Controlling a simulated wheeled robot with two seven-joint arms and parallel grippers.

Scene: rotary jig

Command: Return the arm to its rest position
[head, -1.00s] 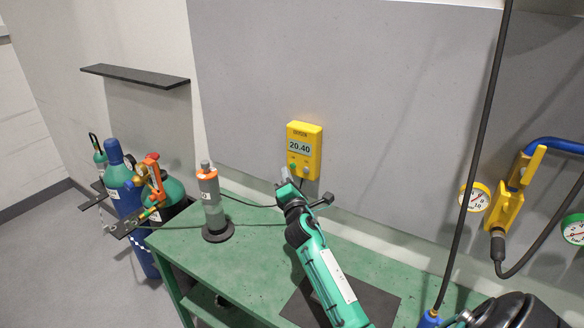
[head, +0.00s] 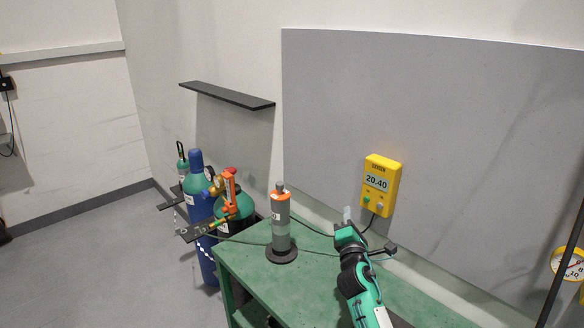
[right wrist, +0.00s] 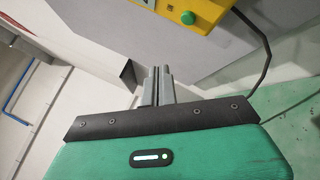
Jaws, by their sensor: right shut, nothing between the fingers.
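My right arm, green and black, reaches up from the bottom of the head view over the green bench (head: 247,268). My right gripper (head: 347,214) is near the wall, just left of and below the yellow oxygen meter (head: 381,186), which reads 20.40. In the right wrist view the fingers of my right gripper (right wrist: 158,78) are together with nothing between them. The lower part of the yellow meter (right wrist: 192,14), with a green button, shows beyond them, apart from the fingers. My left gripper is not in view.
A grey cylinder with an orange top (head: 281,225) stands on the bench left of my gripper. Blue (head: 198,200) and green gas cylinders with an orange-handled valve stand beyond the bench's left end. A black shelf (head: 226,95) is on the wall. Floor at left is clear.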

